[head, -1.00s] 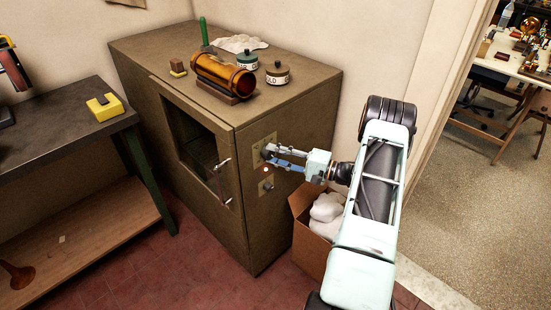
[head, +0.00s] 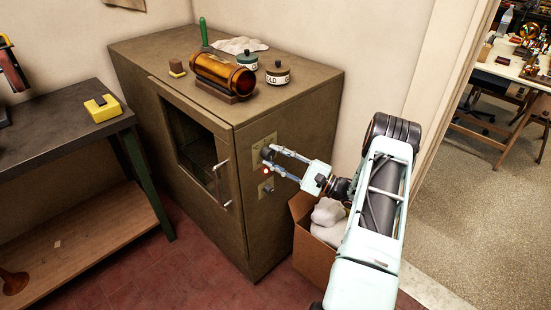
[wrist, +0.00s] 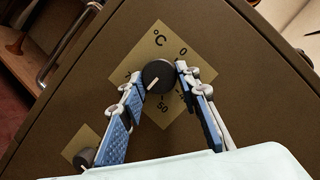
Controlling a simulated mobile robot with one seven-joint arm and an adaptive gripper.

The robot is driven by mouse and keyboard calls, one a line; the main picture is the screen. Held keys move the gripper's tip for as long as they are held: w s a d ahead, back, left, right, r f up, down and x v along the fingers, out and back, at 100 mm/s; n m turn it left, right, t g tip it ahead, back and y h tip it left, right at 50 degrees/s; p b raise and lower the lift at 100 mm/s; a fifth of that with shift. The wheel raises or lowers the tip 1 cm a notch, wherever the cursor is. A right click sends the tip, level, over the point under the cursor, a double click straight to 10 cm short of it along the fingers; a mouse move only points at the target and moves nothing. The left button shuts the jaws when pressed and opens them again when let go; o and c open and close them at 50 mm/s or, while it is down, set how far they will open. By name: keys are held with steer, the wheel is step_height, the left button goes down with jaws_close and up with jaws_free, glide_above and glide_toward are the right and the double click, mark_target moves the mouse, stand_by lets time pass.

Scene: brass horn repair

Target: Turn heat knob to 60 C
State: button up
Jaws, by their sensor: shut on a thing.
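The heat knob (wrist: 158,75) is round and black with a white pointer line. It sits on a brass-coloured °C plate (wrist: 150,45) on the cabinet's right face. In the wrist view the pointer aims down-left, a little left of the 50 mark; a label farther left is partly hidden by a finger. My gripper (wrist: 159,74) has one blue-padded finger on each side of the knob and is shut on it. In the head view my gripper (head: 266,159) reaches the plate from the right, and the knob is partly hidden by the fingertips.
A second knob (wrist: 86,157) is on a smaller plate below. The brown cabinet (head: 285,220) has a glazed door with a handle (head: 222,182) left of the knobs. A brass tube (head: 222,75) and jars rest on top. An open cardboard box (head: 312,255) stands below my arm.

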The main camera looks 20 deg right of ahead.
stand_by(0.3)
steer(key=o, duration=1.1)
steer(key=shift+o, duration=0.2)
steer(key=v, duration=1.2)
